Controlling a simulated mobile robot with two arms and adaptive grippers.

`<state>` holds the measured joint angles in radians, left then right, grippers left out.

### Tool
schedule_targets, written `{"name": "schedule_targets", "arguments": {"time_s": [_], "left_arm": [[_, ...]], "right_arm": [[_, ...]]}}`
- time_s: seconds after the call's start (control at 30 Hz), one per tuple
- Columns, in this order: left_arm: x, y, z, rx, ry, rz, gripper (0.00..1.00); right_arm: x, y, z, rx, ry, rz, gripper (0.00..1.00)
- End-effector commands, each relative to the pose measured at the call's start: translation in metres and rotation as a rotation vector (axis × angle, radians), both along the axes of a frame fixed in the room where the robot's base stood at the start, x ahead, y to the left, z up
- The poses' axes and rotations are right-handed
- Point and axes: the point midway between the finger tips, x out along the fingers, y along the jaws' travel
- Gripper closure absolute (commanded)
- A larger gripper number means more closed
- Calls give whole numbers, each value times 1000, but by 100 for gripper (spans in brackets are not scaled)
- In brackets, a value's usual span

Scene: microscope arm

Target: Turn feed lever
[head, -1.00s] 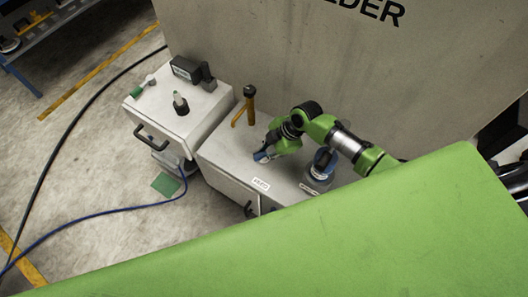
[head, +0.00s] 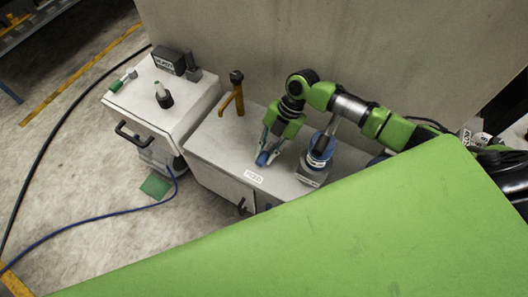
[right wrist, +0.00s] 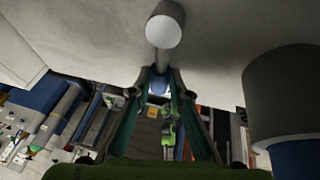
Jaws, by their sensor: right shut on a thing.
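The feed lever has a blue grip (head: 263,158) and stands over the white cabinet top (head: 215,140), just behind the FEED label (head: 254,176). My right gripper (head: 266,152) reaches down from the right and is shut on the blue grip. In the right wrist view, the lever's pale round hub and thin rod (right wrist: 164,32) stand beyond the fingertips, and the blue grip (right wrist: 158,80) lies between the green fingers. The fingers hide part of the grip. My left gripper is not in view.
A blue-and-grey round device (head: 321,148) stands close to the right of my gripper. An orange-brown handle (head: 235,92) rises at the cabinet's back left. A second white cabinet (head: 190,108) stands left. A large grey wall is behind.

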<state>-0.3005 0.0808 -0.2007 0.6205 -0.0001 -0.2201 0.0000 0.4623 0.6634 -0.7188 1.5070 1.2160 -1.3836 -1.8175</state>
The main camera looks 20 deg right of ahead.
Motion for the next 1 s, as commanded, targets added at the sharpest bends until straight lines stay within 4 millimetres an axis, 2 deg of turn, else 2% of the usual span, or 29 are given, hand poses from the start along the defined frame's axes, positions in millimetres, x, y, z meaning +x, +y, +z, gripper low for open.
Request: {"name": "schedule_targets", "arguments": {"time_s": [0.53,0.57,0.6,1.0], "left_arm": [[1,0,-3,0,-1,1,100],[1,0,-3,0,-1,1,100],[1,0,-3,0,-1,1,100],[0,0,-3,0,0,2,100]], "right_arm": [[-3,-1,-1,-2,3,30,100],[-3,-1,-1,-2,3,30,77],[-3,-1,-1,-2,4,29,66],[-1,-1,3,-1,-1,26,65]]}}
